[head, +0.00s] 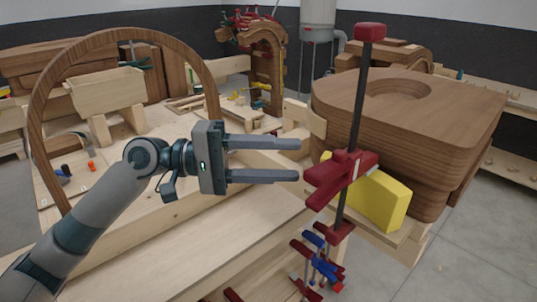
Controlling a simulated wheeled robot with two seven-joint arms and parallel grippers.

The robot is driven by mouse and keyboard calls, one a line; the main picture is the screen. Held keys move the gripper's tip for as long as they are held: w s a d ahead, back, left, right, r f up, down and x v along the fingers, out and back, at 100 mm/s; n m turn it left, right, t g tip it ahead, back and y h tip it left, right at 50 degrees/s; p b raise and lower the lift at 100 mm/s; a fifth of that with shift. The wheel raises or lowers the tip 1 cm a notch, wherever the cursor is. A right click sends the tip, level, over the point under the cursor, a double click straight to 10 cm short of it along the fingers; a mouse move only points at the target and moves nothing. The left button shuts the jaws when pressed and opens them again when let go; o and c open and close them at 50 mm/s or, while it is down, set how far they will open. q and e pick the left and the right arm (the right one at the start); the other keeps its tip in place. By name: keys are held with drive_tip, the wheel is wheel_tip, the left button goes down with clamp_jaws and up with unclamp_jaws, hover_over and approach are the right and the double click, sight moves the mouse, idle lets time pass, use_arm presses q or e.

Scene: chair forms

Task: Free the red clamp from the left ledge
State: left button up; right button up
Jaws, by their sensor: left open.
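A red clamp (344,172) with a dark upright bar stands at a pale wooden ledge (408,245), right of centre in the head view. Its red end piece is at the top of the bar and its red sliding jaw is lower down, in front of a yellow block (382,198). My left gripper (297,160) reaches in from the left with its two fingers pointing right at the clamp. It is open and nothing is between the fingers. The fingertips appear just left of the clamp's sliding jaw; depth between them is hard to judge. My right gripper is not in view.
A large brown wooden form (430,125) stands behind the clamp. Several red and blue clamps (318,262) hang below the ledge. The wooden bench top (170,265) in front is bare.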

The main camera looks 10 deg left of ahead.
sight(322, 161)
use_arm(q)
drive_tip(key=d+p, duration=0.1)
drive_tip(key=d, duration=0.1)
drive_tip(key=d+p, duration=0.2)
drive_tip(key=d, duration=0.1)
drive_tip(key=w+d+p, duration=0.1)
drive_tip(key=d, duration=0.2)
drive_tip(key=shift+r+p, duration=0.1)
drive_tip(key=shift+p, duration=0.25)
